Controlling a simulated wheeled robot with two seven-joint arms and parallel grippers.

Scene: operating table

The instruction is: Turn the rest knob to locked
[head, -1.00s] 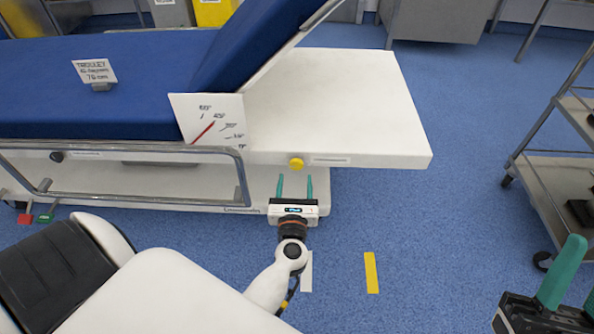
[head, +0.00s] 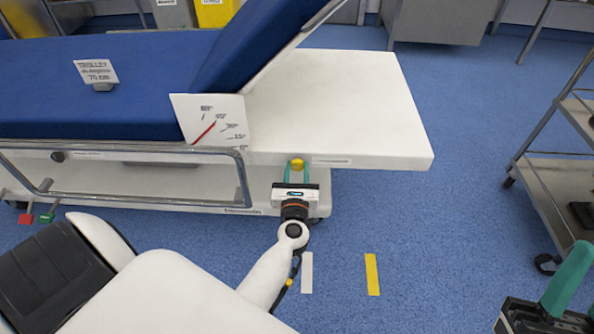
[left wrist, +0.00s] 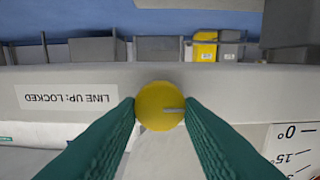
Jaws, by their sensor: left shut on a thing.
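The rest knob (head: 297,164) is a round yellow knob on the side edge of the white trolley board. In the left wrist view the knob (left wrist: 160,106) shows face on, with a grey marker line pointing to the right of the picture. A label reading "LINE UP: LOCKED" (left wrist: 67,97) appears upside down on the left there. My left gripper (head: 297,170) has its green fingers on both sides of the knob and is shut on it. My right gripper (head: 561,290) shows only in part at the lower right corner; its jaw state is unclear.
The blue backrest (head: 250,45) is raised, with an angle scale card (head: 212,120) beside it. A grey side rail (head: 242,180) runs left of the knob. A metal trolley (head: 545,180) stands at the right.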

